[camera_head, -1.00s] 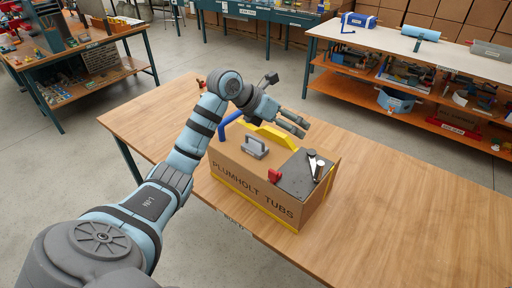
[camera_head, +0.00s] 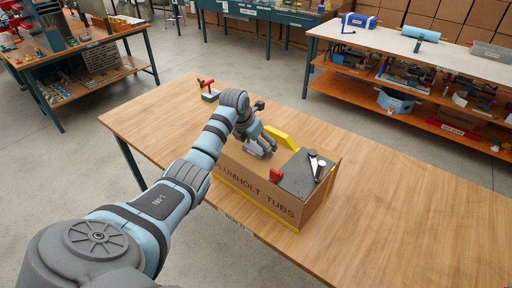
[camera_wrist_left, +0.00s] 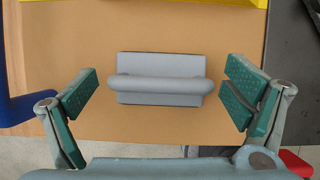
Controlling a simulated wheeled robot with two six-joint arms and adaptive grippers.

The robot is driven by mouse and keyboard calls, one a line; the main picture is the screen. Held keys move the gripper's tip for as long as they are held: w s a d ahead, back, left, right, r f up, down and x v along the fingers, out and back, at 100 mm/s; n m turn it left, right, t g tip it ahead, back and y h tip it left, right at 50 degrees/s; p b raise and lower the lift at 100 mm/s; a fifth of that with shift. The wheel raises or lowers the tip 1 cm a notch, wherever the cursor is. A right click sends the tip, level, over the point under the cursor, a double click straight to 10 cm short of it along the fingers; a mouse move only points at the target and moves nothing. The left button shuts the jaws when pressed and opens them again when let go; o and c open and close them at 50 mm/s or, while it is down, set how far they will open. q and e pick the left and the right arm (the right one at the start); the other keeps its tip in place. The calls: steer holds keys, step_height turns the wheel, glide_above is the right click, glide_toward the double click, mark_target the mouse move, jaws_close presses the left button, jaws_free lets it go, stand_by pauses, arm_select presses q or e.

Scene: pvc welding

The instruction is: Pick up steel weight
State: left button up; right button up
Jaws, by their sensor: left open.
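The steel weight is a grey block with a bar handle, and it shows whole in the left wrist view (camera_wrist_left: 160,82). It rests on top of the cardboard box (camera_head: 262,190) marked "PLUMHOLT TUBS". In the head view my left gripper (camera_head: 262,150) is over the weight and hides most of it. In the left wrist view the open jaws (camera_wrist_left: 158,100) stand on either side of the weight, with a gap at each side. The fingers do not touch it. My right gripper is not in view.
A dark plate (camera_head: 298,176) with tools and a red piece (camera_head: 276,175) lies on the box's right part. A yellow piece (camera_head: 281,136) stands behind. A blue tube (camera_wrist_left: 22,108) is at the left. A red-handled tool (camera_head: 208,92) sits farther back. The table's right side is clear.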

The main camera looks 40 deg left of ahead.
arm_select(q)
steer(key=shift+w, duration=0.1)
steer(key=c, duration=2)
steer(key=shift+r, duration=0.1)
steer(key=shift+c, duration=0.2)
